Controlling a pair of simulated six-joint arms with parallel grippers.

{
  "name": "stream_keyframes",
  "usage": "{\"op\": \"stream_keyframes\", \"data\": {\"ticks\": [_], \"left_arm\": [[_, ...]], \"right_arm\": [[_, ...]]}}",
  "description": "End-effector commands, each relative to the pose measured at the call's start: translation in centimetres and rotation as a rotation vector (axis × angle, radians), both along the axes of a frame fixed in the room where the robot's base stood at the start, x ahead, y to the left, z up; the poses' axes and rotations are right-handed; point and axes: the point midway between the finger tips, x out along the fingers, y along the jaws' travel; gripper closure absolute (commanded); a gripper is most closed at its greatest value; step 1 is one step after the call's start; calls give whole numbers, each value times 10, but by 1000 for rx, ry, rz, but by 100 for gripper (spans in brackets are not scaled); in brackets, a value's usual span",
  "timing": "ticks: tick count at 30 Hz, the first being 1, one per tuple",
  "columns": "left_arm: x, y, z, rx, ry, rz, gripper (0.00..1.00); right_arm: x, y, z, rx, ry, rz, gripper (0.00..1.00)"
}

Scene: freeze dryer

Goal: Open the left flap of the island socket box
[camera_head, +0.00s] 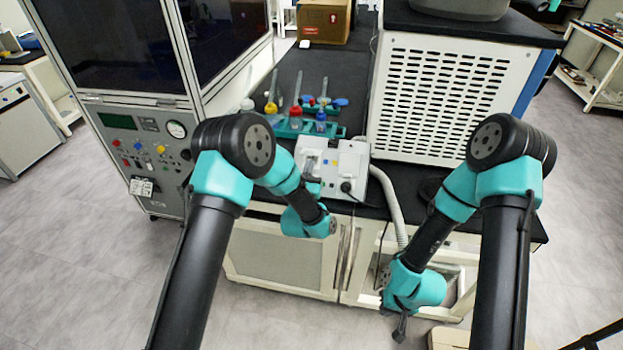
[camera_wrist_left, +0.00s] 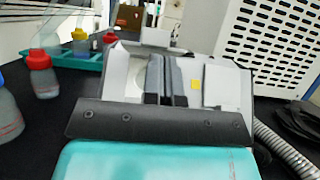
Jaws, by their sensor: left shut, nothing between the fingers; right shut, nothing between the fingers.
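The white island socket box (camera_head: 350,160) stands on the black bench top near its front edge. A black plug with a cable sits in its right front. In the left wrist view the box (camera_wrist_left: 228,85) fills the middle. My left gripper (camera_head: 311,165) is over the left part of the box; its grey fingers (camera_wrist_left: 166,62) are together and empty. They partly hide the left side, where a pale round shape shows. A white piece stands up beyond the fingertips; I cannot tell whether it is the left flap. My right gripper (camera_head: 401,328) is shut, low before the bench.
A teal rack (camera_head: 300,130) with red-, yellow- and blue-capped bottles stands behind the box. A vented white machine (camera_head: 430,95) is behind right. A grey corrugated hose (camera_head: 388,195) runs down on the box's right. The freeze dryer cabinet (camera_head: 130,130) stands at left.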

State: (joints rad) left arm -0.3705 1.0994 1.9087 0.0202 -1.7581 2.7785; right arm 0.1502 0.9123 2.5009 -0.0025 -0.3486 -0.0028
Motion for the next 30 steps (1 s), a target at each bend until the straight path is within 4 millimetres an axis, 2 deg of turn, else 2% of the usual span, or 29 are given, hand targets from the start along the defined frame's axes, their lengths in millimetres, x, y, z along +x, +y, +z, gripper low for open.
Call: {"op": "stream_keyframes", "data": {"ticks": [4, 30], "left_arm": [[2, 1, 6, 0, 0, 1, 100], [2, 5, 11, 10, 47, 8, 100]], "right_arm": [[0, 0, 0, 0, 0, 0, 100], [0, 0, 0, 0, 0, 0, 100]]}}
